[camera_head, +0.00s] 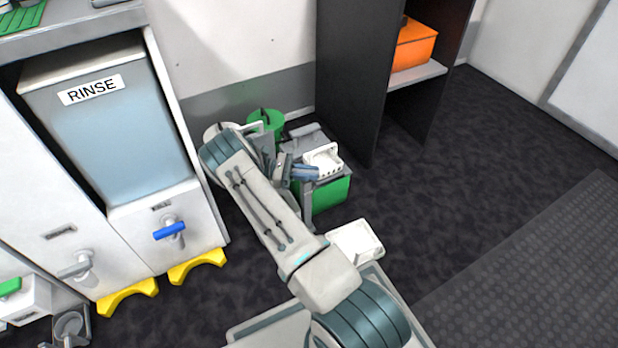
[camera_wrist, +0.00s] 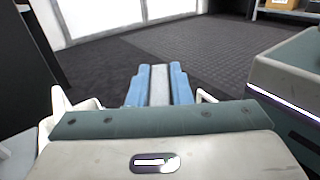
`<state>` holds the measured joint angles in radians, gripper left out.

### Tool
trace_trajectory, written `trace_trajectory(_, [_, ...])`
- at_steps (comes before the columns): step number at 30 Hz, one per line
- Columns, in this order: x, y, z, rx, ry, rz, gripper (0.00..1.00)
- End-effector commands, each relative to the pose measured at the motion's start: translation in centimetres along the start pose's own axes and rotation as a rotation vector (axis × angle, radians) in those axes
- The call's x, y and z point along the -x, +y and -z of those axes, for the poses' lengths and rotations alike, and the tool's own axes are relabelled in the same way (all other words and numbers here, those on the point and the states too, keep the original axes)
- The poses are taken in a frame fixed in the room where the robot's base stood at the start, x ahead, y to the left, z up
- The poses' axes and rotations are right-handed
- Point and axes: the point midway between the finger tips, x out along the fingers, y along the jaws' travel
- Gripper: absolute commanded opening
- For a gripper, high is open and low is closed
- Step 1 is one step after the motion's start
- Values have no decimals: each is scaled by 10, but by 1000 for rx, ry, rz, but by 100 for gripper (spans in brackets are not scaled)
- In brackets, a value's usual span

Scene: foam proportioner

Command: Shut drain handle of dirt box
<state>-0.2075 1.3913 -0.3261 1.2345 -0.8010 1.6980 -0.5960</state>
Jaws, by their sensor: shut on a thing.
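My gripper (camera_head: 305,172) is at the end of my arm, beside a green and grey box (camera_head: 330,195) on the floor. Its blue fingers point to the right in the head view. In the wrist view the fingers (camera_wrist: 158,85) are close together on either side of a pale grey strip (camera_wrist: 159,88). The gripper is shut on this pale piece; whether it is the drain handle I cannot tell. A white slotted part (camera_head: 322,158) shows at the gripper, above the box. No label identifies the dirt box, and my arm hides part of this area.
At left stands a cabinet with a RINSE tank (camera_head: 115,130), a blue handle (camera_head: 169,231) and a grey handle (camera_head: 77,266). A green round container (camera_head: 265,122) stands behind my arm. A dark shelf unit (camera_head: 345,80) holds an orange box (camera_head: 413,45). Floor at right is clear.

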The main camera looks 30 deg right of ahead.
Motion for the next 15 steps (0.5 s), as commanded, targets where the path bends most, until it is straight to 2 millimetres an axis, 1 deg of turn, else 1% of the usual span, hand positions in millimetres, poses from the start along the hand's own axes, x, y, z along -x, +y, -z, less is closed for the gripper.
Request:
trace_trajectory(1, [0, 0, 3, -1, 3, 29, 0])
trace_trajectory(6, [0, -1, 2, 1, 3, 113, 0])
trace_trajectory(15, [0, -2, 1, 1, 2, 179, 0])
